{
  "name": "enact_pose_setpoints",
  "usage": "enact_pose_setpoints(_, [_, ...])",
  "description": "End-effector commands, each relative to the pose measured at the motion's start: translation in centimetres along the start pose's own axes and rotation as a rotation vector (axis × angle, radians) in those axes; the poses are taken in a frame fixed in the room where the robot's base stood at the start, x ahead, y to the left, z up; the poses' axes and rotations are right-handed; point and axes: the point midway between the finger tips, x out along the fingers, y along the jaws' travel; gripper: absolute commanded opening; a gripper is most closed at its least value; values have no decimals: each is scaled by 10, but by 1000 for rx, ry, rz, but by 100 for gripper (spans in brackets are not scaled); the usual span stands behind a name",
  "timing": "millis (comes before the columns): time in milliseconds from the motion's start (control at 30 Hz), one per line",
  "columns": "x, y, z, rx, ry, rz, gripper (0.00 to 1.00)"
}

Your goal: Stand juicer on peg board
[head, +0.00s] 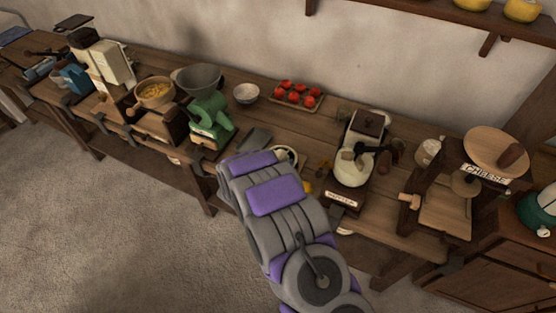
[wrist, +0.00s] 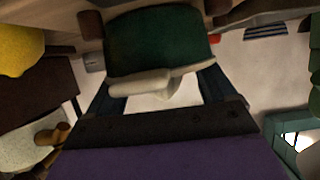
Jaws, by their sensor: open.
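In the wrist view my gripper (wrist: 162,86) is open, with its two dark fingers spread apart. A dark green rounded object (wrist: 160,38) with a pale cream bar (wrist: 155,82) across its near edge lies between and beyond the fingers. It may be the juicer, but I cannot tell for certain, nor whether the fingers touch it. In the head view my purple and grey arm reaches over the counter's front edge and hides the gripper's tips. A pale round rim (head: 286,153) shows just beyond the arm. I cannot pick out the peg board with certainty.
A yellow fruit (wrist: 20,48) is at the left in the wrist view. On the counter (head: 330,115) are a green machine (head: 210,118), a tray of tomatoes (head: 298,96), a bowl (head: 246,93), a cream grinder (head: 355,160) and a cheese stand (head: 485,170). The floor in front is clear.

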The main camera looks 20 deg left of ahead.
Motion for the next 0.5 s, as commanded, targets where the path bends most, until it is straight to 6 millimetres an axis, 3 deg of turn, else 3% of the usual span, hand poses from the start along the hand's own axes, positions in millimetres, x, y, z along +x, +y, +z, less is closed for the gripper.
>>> enact_pose_setpoints(300, [-4, -1, 0, -1, -1, 0, 90])
enact_pose_setpoints(500, [-33, 3, -1, 1, -4, -4, 90])
